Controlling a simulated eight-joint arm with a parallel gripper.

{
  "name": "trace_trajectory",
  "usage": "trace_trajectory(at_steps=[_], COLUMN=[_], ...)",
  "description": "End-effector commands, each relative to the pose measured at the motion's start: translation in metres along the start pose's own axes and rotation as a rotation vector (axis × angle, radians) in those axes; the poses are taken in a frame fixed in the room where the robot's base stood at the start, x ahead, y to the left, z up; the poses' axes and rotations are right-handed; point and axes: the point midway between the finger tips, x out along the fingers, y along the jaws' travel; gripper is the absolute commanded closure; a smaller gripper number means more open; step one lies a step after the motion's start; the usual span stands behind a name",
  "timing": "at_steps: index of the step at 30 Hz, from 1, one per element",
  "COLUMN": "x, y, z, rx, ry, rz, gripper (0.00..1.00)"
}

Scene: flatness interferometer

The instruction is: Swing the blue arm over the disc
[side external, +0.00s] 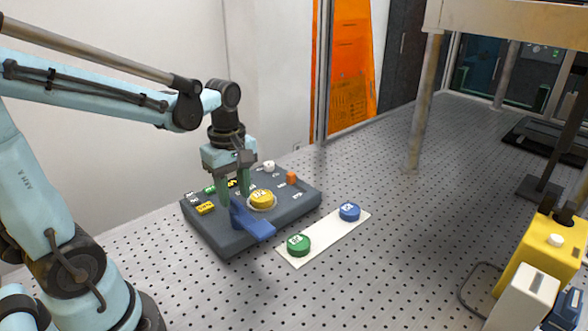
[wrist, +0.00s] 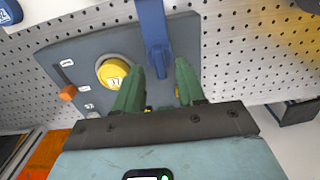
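The blue arm (side external: 258,229) lies across the dark grey base (side external: 295,208), its flat outer part reaching the front edge. It also shows in the wrist view (wrist: 152,25), beside the disc and not over it. The yellow disc (side external: 261,199) sits in a pale round seat on the base; in the wrist view the disc (wrist: 114,74) is left of the blue arm. My gripper (side external: 234,199) points down with its green fingers on either side of the blue arm's inner end. In the wrist view, my gripper (wrist: 161,69) looks open, with gaps beside the blue arm. Contact is unclear.
A white strip (side external: 323,239) in front of the base carries a green disc (side external: 298,244) and a blue disc (side external: 349,211). An orange knob (side external: 291,177) and a white knob (side external: 269,166) stand on the base. A yellow device (side external: 545,255) stands at right; perforated table between is clear.

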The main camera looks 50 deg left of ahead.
Motion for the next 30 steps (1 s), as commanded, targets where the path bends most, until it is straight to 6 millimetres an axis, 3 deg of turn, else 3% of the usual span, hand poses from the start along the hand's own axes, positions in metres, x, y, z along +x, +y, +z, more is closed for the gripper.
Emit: trace_trajectory(at_steps=[6, 16, 17, 24, 30], x=[0.014, 0.016, 0.016, 0.016, 0.016], y=[0.000, 0.000, 0.000, 0.000, 0.000], z=[0.000, 0.000, 0.000, 0.000, 0.000], rx=[0.000, 0.000, 0.000, 0.000, 0.000], ry=[0.000, 0.000, 0.000, 0.000, 0.000], rz=[0.000, 0.000, 0.000, 0.000, 0.000], gripper=[0.61, 0.61, 0.62, 0.99, 1.00])
